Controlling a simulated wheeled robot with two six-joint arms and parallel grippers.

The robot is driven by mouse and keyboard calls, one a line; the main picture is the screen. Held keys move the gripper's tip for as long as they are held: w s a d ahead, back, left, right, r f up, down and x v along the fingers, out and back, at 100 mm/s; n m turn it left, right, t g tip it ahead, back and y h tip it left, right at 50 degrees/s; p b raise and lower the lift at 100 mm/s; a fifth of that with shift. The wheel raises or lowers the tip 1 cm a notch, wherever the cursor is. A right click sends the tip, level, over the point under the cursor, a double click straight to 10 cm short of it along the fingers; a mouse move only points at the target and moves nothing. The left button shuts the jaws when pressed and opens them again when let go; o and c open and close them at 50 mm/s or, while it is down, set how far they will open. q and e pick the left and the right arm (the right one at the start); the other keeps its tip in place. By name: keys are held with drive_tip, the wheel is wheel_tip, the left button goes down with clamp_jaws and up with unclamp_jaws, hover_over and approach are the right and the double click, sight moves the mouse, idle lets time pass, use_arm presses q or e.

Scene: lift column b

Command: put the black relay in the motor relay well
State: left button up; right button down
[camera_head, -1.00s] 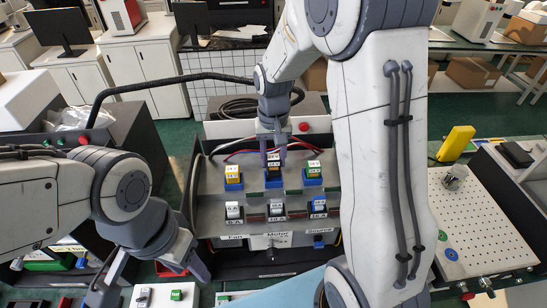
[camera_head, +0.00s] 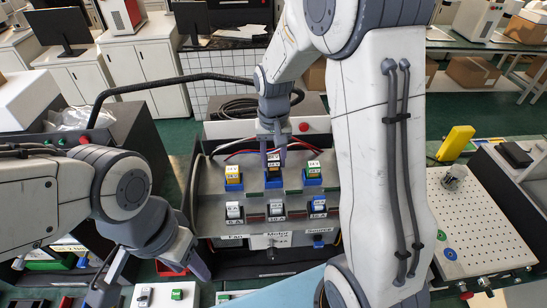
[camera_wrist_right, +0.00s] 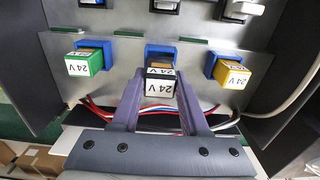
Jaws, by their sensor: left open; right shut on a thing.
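The black relay (camera_head: 273,163) with a white 24 V label is between the fingers of my right gripper (camera_head: 273,154) at the middle of the panel's upper row. The right wrist view shows the same relay (camera_wrist_right: 160,82) gripped by my right gripper (camera_wrist_right: 160,92), with the blue middle well (camera_wrist_right: 173,53) directly behind it. The relay lines up with that well; I cannot tell how deep it sits. Lettering under the panel's middle column (camera_head: 276,239) reads like Motor. My left gripper (camera_head: 150,284) is open and empty, low at the left.
A yellow relay (camera_head: 233,175) and a green relay (camera_head: 313,170) sit in blue wells on either side. A lower row of several parts (camera_head: 276,208) lies below. Red and black cables (camera_head: 240,146) run behind the panel. A perforated board (camera_head: 475,235) is at right.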

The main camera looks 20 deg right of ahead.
sight(273, 167)
drive_tip(key=shift+f+b, duration=1.2)
drive_tip(key=shift+f, duration=0.55)
drive_tip(key=shift+c, duration=1.7)
unclamp_jaws()
wheel_tip(273, 167, up, 10)
drive_tip(key=shift+r+b, duration=0.25)
drive_tip(key=shift+b, duration=0.8)
